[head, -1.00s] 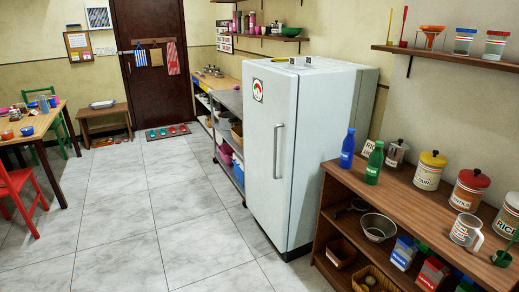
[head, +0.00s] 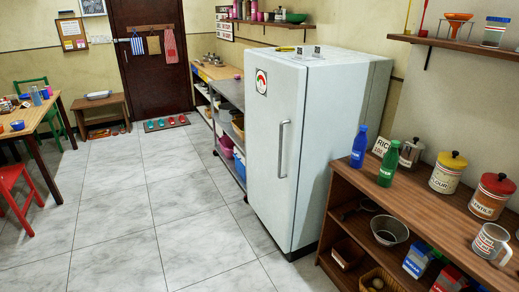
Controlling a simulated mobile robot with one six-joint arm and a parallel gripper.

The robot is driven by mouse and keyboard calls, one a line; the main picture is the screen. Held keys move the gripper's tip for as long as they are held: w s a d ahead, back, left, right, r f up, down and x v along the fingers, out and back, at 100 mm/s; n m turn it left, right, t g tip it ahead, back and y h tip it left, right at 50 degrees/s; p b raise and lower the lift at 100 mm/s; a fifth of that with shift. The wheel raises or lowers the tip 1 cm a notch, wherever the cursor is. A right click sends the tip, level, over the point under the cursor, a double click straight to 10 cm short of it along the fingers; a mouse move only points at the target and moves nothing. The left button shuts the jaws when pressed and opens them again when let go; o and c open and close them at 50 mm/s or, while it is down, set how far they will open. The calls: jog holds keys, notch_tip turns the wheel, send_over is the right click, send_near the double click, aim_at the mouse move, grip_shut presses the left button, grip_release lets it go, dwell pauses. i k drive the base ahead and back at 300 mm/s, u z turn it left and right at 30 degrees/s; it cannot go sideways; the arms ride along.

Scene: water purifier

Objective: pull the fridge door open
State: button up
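The white fridge (head: 345,150) stands against the right wall, between a metal counter and a wooden shelf unit. Its door (head: 262,150) faces left and is closed. A vertical grey handle (head: 281,150) is on the door near its right edge. My gripper is not in the head view.
The tiled floor (head: 165,225) in front of the fridge door is clear. The wooden shelf unit (head: 345,188) with bottles and canisters stands right of the fridge. The metal counter (head: 229,93) adjoins its left side. A table (head: 38,118) and red chair (head: 15,190) stand at far left.

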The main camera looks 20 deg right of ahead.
aim_at(275, 88)
jog(key=u, duration=0.7)
jog(key=i, duration=0.9)
jog(key=u, duration=0.5)
